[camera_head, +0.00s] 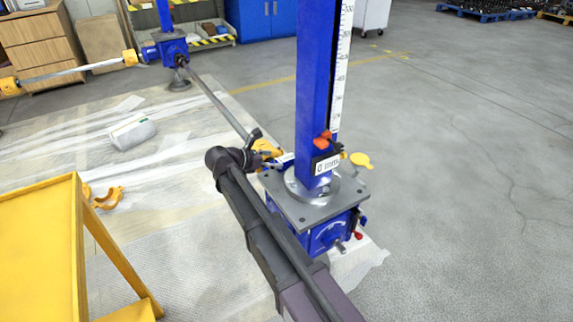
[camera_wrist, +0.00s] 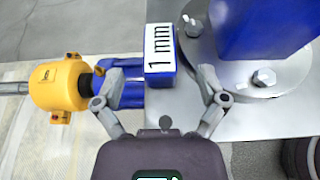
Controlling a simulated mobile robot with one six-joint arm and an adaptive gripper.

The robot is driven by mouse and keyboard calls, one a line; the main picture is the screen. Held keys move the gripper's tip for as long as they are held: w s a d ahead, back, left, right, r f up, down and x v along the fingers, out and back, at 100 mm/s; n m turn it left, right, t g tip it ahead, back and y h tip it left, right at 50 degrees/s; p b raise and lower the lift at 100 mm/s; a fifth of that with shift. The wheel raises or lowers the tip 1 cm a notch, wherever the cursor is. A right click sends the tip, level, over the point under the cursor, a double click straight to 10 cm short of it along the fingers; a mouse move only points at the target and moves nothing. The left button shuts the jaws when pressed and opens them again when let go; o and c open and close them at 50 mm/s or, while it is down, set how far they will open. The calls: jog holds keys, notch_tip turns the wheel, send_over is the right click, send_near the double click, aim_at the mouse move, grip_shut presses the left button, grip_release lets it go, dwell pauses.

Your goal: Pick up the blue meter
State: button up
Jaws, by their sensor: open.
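The blue meter (camera_wrist: 160,82) is a small blue block with a white "1 mm" label on top. In the wrist view it lies at the edge of the grey jack plate (camera_wrist: 262,122), between the tips of my gripper (camera_wrist: 155,80). The fingers are open, one on each side; contact cannot be told. In the head view my gripper (camera_head: 256,150) is at the left back corner of the plate (camera_head: 298,207), and the meter is mostly hidden there.
The blue jack column (camera_head: 312,85) rises right of my gripper, with a "0 mm" indicator (camera_head: 327,165) and a scale on it. A yellow coupling (camera_wrist: 60,86) on a shaft is close on the left. Large bolts (camera_wrist: 264,78) stand on the flange. A yellow table (camera_head: 45,250) is at left.

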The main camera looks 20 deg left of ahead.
aim_at(283, 159)
jog(key=shift+b+x, duration=0.5)
jog(key=shift+x, duration=1.3)
grip_shut()
